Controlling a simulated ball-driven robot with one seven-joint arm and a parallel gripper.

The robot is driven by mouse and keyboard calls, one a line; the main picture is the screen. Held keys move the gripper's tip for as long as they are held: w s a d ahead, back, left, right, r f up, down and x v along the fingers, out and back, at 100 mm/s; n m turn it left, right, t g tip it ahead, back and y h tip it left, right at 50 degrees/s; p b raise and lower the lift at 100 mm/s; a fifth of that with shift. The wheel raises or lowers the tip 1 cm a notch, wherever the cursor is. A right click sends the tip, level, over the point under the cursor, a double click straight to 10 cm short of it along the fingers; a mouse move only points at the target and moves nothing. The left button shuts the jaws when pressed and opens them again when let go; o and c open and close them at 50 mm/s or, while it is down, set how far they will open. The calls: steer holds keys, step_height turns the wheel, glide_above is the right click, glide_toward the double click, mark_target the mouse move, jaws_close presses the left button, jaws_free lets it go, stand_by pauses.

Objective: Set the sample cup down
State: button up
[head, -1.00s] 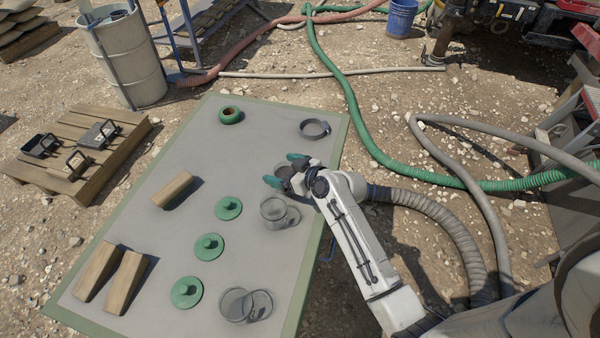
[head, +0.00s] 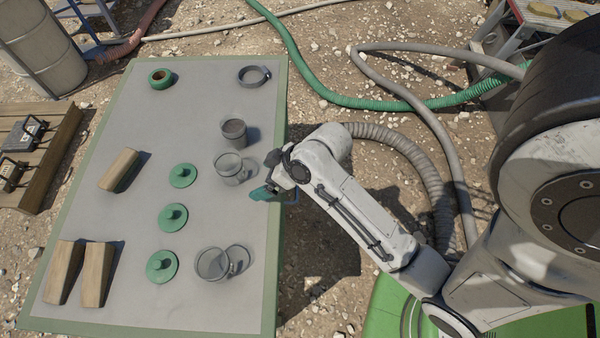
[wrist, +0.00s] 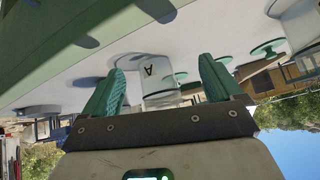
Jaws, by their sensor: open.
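A cup with dark contents (head: 234,134) stands upright on the grey table (head: 130,215), near its right side. A clear cup (head: 229,170) stands just in front of it, and another clear cup (head: 212,264) stands nearer the front. My gripper (head: 262,193) is at the table's right edge, apart from the cups. In the wrist view its two green fingers (wrist: 162,68) are spread with nothing held. A cup marked "A" (wrist: 158,84) shows beyond the gap; I cannot tell which cup it is.
Several green lids (head: 172,217) lie left of the cups. Wooden blocks (head: 120,169) lie farther left. Hoses (head: 405,102) cross the ground to the right.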

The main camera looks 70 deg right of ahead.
steer(key=s+a+g+h, duration=0.1)
steer(key=s+a+g, duration=0.1)
steer(key=s, duration=0.4)
steer(key=s+a+f+m+g+h, duration=0.1)
steer(key=s+a+g, duration=0.1)
steer(key=s+g, duration=0.2)
steer(key=shift+s+a+f+g, duration=0.25)
steer(key=shift+s+g, duration=0.15)
steer(key=shift+s, duration=0.6)
